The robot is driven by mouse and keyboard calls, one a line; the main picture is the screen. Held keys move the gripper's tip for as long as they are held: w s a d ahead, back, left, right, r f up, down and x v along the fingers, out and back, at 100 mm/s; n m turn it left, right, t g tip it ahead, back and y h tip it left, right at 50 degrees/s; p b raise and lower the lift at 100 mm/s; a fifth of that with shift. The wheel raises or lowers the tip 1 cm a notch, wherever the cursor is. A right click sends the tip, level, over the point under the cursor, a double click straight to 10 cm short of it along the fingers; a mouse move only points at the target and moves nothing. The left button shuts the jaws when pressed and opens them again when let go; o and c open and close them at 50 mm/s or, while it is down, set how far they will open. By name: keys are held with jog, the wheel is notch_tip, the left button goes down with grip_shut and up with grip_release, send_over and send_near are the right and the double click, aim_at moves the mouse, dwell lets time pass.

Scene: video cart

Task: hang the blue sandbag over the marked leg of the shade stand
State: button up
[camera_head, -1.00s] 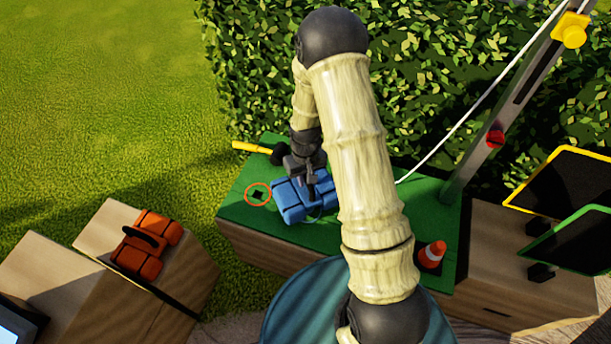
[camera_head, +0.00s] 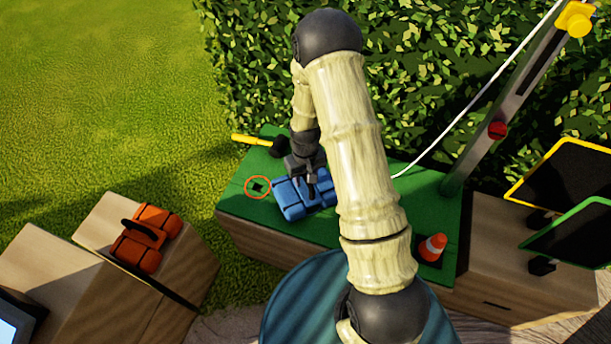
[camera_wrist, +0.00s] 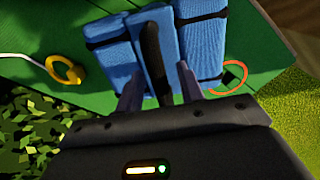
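The blue sandbag (camera_head: 292,198) lies on the green top (camera_head: 235,201) of a wooden box; it also shows in the wrist view (camera_wrist: 202,45), two blue pouches with black straps and a black handle (camera_wrist: 152,55). My gripper (camera_head: 312,182) is down at the bag. In the wrist view its fingers (camera_wrist: 160,88) stand apart on either side of the handle, with a gap visible. An orange ring (camera_head: 257,187) circles a small black square left of the bag. A grey slanted mast (camera_head: 510,105) with a red knob (camera_head: 497,130) rises at the right. My arm hides part of the top.
An orange bag (camera_head: 145,240) lies on a wooden box at left. A yellow-handled tool (camera_head: 250,139) is behind the ring. A white cord ends at a yellow loop (camera_wrist: 65,70). A hedge is behind.

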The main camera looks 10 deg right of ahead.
notch_tip(320, 180, up, 12)
jog(key=p, duration=0.2)
jog(key=shift+p, duration=0.35)
jog(key=shift+r, duration=0.15)
dwell(0.4)
jog(key=s+d+r+m+t, duration=0.1)
jog(key=s+r+m+t, duration=0.1)
jog(key=s+r, duration=1.2)
jog(key=shift+s+d+t, duration=0.3)
jog(key=shift+s+d, duration=0.05)
jog(key=shift+d, duration=0.05)
jog(key=shift+c, duration=0.2)
